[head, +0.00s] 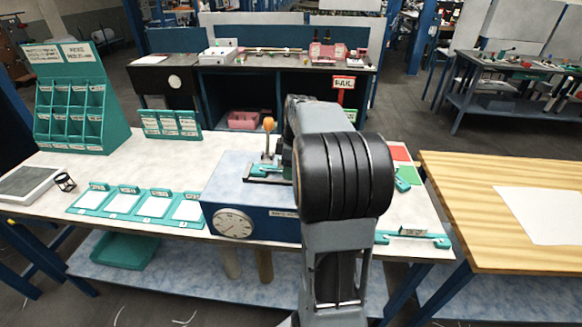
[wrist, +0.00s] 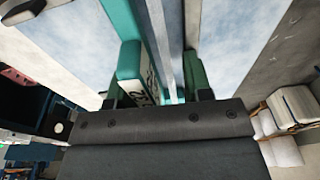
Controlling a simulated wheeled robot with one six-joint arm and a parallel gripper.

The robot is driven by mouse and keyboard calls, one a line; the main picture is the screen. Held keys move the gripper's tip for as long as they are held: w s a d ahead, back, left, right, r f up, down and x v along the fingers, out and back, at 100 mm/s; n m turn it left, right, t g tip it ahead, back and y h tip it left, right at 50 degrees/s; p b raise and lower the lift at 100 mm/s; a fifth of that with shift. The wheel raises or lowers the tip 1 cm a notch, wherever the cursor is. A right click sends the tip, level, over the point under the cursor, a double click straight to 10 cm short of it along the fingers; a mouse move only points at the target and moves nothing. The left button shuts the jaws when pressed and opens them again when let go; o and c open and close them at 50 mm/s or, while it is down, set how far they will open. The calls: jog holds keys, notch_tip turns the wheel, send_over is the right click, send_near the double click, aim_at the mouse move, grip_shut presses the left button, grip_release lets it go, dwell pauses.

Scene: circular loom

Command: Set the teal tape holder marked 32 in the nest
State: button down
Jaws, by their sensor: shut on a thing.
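In the wrist view my gripper (wrist: 160,82) is shut on a teal tape holder (wrist: 130,62). The holder has a white label on its side, on which 32 can be read, and a pale grey strip runs along it. In the head view my own arm hides the gripper and the held holder. A teal fixture (head: 262,175) lies on top of the blue box, with an orange-knobbed post beside it. It may be the nest; my arm covers its right part. I cannot tell whether the held holder touches anything.
The blue box (head: 225,195) with a round dial stands at the table's front. Teal trays (head: 122,204) with white cards lie left of it. A teal pigeonhole rack (head: 75,110) stands at the back left. A wooden table (head: 470,200) is at the right. White tabletop left of the box is partly clear.

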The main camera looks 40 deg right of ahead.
jog(key=shift+f, duration=0.25)
jog(key=shift+r, duration=0.25)
dwell(0.7)
jog(key=shift+f, duration=0.25)
jog(key=c, duration=0.9)
grip_release()
jog(key=shift+s, duration=0.1)
jog(key=shift+c, duration=0.2)
jog(key=o, duration=0.5)
jog(key=shift+f, duration=0.25)
jog(key=r, duration=0.5)
jog(key=d+r, duration=0.1)
jog(key=r, duration=0.8)
jog(key=shift+s+d+r, duration=0.35)
